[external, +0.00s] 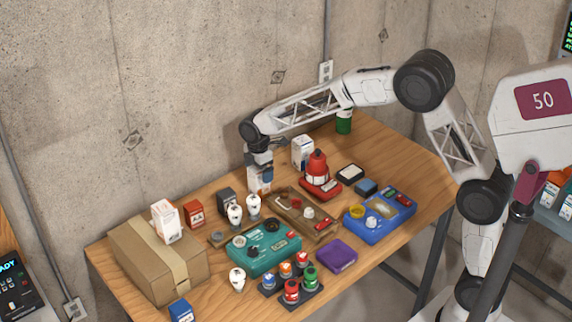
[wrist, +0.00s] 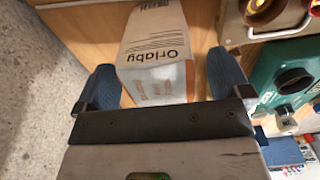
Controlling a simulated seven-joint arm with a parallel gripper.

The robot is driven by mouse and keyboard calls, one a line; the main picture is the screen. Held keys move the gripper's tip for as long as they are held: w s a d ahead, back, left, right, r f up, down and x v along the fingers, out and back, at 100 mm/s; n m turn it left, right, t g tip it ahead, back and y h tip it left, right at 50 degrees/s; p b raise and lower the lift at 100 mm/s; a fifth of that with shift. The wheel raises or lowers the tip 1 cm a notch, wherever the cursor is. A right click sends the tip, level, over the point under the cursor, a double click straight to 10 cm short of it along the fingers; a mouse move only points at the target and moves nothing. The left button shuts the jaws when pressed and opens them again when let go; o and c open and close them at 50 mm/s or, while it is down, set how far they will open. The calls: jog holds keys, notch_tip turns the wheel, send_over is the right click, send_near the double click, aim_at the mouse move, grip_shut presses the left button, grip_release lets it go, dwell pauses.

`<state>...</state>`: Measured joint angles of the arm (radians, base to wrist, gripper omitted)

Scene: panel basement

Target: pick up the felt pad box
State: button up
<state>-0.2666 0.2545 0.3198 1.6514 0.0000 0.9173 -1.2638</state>
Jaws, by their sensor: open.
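A white box printed "Orlaby" (wrist: 160,40) stands between the two blue fingers of my gripper (wrist: 160,75) in the wrist view. I cannot read whether it is the felt pad box. My gripper is open, with one finger on each side of the box; whether either finger touches it is unclear. In the external view my gripper (external: 260,160) points down near the wall side of the table, with a small white box (external: 265,184) at its fingers and partly hidden by them.
Another white box (external: 302,150) stands right of my gripper, beside a red device (external: 318,180). A wooden tray (external: 286,198) and a teal case (external: 262,250) lie in front. A cardboard box (external: 150,262) with a white carton (external: 166,222) on top stands at left.

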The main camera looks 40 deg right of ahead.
jog(key=shift+f, duration=0.8)
jog(key=c, duration=1)
jog(key=shift+r, duration=0.1)
jog(key=shift+r, duration=4.95)
